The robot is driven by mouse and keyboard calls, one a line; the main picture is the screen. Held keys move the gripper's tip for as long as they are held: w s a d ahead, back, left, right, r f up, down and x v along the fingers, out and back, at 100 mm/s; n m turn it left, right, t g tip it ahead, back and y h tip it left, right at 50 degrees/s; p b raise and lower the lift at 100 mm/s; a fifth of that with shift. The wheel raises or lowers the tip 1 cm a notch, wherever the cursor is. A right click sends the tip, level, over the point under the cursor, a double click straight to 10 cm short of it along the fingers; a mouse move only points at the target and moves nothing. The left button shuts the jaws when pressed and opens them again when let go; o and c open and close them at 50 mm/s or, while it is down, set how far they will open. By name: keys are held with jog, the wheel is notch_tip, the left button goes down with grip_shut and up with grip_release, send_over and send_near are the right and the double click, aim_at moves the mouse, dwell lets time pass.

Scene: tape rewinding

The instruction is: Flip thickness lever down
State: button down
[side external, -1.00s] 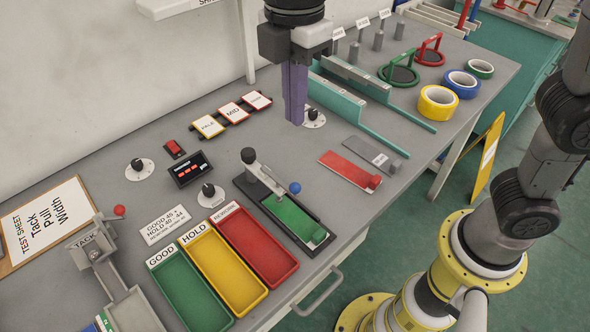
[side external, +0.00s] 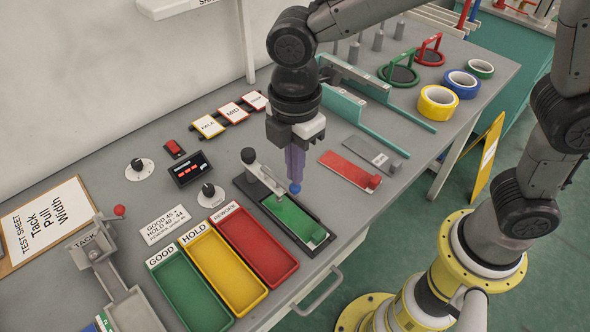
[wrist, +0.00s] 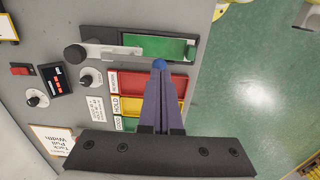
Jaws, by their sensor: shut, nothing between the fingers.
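The thickness gauge (side external: 257,192) stands on the grey bench, a dark base with a green plate (side external: 293,219) and a grey post. Its lever ends in a blue ball (side external: 295,188). My gripper (side external: 295,178) is shut and empty, pointing down with its purple fingertips at the blue ball. In the wrist view the fingertips (wrist: 160,72) overlap the blue ball (wrist: 159,64); whether they touch it I cannot tell. The lever arm stretches from the post to the ball, partly behind the fingers.
Green, yellow and red trays (side external: 256,245) lie left of the gauge. A red plate (side external: 346,170) and a grey plate lie to its right. A dial (side external: 211,195) and a small display (side external: 190,169) sit behind the trays.

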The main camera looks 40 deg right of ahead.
jog(key=shift+f, duration=0.65)
jog(key=shift+s+f+t, duration=0.4)
jog(key=shift+f+t, duration=0.05)
jog(key=shift+t, duration=0.05)
jog(key=shift+s+f, duration=0.25)
jog(key=shift+f, duration=0.5)
jog(key=shift+r, duration=0.15)
jog(key=shift+r, duration=0.7)
